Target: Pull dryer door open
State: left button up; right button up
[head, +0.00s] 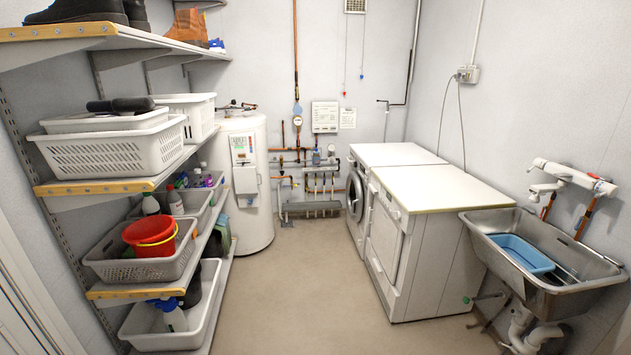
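Two white machines stand side by side along the right wall. The nearer one (440,187), which looks like the dryer, has a large, pale squarish door (385,240) on its front, facing left toward the aisle. That door appears shut; I see it at a steep angle, and its handle is too small to make out. The farther machine (395,154) has a round, dark porthole door (355,196) and looks like a washing machine. Neither of my grippers shows in the head view.
A metal sink (480,222) with a blue tub (522,253) stands right of the dryer. Shelves with white baskets (112,150) and a red bucket (150,236) line the left side. A white boiler tank (245,185) stands at the back. The floor (300,285) between is clear.

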aim_at(386, 237)
jog(key=i+j+z, duration=0.1)
jog(key=i, duration=1.45)
jog(key=i+j+z, duration=0.15)
jog(key=i+z, duration=0.25)
jog(key=i+j+z, duration=0.4)
jog(key=i, duration=0.15)
jog(key=i+j+z, duration=0.75)
jog(key=i+j, duration=0.05)
jog(key=j, duration=0.05)
